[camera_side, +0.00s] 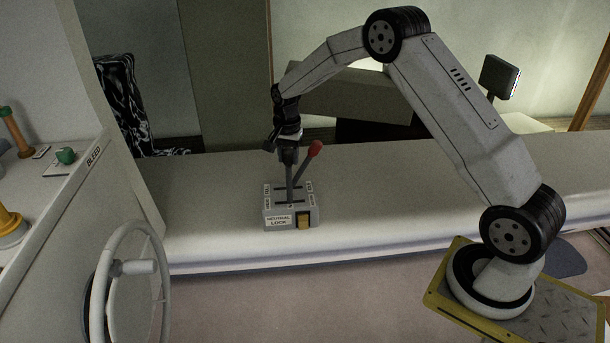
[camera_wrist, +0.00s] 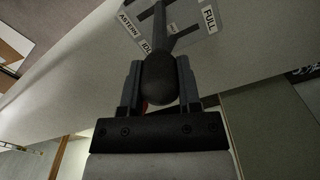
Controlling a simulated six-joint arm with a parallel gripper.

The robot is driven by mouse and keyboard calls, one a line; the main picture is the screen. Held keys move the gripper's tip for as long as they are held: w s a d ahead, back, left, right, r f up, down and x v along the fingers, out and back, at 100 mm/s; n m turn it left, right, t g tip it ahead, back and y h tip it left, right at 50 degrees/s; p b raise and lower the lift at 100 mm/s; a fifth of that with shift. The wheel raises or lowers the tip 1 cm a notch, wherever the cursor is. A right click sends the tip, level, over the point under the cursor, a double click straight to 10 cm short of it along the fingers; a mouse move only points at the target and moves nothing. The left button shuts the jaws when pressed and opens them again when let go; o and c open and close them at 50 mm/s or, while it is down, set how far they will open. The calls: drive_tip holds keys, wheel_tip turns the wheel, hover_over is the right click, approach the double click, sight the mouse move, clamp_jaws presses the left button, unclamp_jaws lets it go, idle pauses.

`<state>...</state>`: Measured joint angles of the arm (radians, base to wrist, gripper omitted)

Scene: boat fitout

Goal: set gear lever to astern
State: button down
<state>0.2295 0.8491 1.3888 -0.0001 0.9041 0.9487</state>
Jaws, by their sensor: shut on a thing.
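A grey control box (camera_side: 276,212) sits on the pale bench, with slots in its top and a front label reading NEUTRAL LOCK. Two levers rise from it. My gripper (camera_side: 288,153) is shut on the black-knobbed lever (camera_side: 290,183), which stands near upright. In the wrist view the black knob (camera_wrist: 160,78) sits between my jaws (camera_wrist: 158,90), and its shaft runs to the slotted plate with ASTERN, IDLE and FULL labels. The other lever, with a red knob (camera_side: 316,148), leans right; a bit of red shows behind the jaws. The held lever's slot position is unclear.
A yellow-brown block (camera_side: 303,222) is on the box front, beside the label. The bench (camera_side: 210,200) is clear on both sides of the box.

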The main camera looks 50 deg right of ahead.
drive_tip(key=shift+s, duration=0.1)
idle(0.4)
drive_tip(key=s+d+f, duration=0.3)
drive_tip(key=s+d, duration=0.4)
drive_tip(key=shift+t+y, duration=0.4)
drive_tip(key=shift+f, duration=0.1)
drive_tip(key=shift+c, duration=1.5)
unclamp_jaws()
drive_tip(key=shift+s, duration=0.1)
drive_tip(key=shift+w, duration=0.2)
drive_tip(key=shift+r, duration=0.25)
